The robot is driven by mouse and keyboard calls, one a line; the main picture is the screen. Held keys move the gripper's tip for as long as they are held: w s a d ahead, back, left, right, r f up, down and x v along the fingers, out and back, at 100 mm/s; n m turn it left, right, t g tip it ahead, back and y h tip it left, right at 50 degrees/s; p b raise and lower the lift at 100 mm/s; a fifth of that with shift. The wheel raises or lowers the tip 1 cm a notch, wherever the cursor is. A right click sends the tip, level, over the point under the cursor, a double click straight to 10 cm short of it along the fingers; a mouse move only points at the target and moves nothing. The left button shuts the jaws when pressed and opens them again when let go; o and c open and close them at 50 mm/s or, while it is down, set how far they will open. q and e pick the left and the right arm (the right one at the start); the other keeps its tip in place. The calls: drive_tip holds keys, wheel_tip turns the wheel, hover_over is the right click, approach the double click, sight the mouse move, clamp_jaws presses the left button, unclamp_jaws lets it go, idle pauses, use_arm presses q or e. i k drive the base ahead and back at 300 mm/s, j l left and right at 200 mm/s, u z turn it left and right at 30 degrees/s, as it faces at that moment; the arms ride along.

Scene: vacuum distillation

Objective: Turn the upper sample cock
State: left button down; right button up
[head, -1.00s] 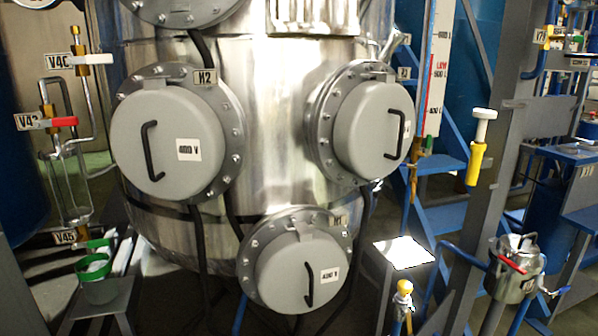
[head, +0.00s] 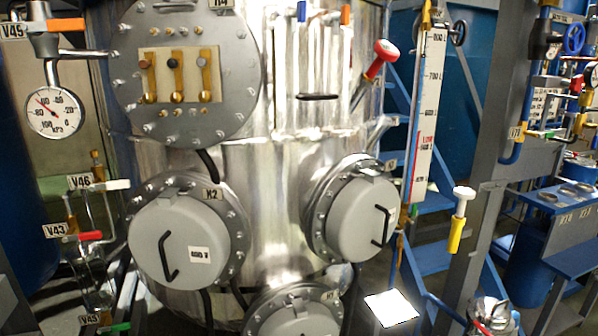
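At the left of the head view, several small cocks sit on glass piping around a sample vessel (head: 92,272). The highest of this group has a white handle (head: 110,185) lying about level, beside a tag that reads like V46 (head: 80,181). Below it is a cock with a red handle (head: 90,236), also about level, beside tag V43 (head: 55,230). A green handle (head: 115,328) shows at the bottom edge near another tag (head: 90,319). The frames do not show which is named the upper sample cock. Neither gripper is in view.
A large steel vessel (head: 270,185) with bolted round covers fills the middle. A pressure gauge (head: 53,112) and an orange-handled valve (head: 66,25) are above the cocks. A level scale (head: 425,110), blue stairs (head: 432,222) and a grey post (head: 490,170) stand at right.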

sight(86, 237)
drive_tip(key=u, duration=1.3)
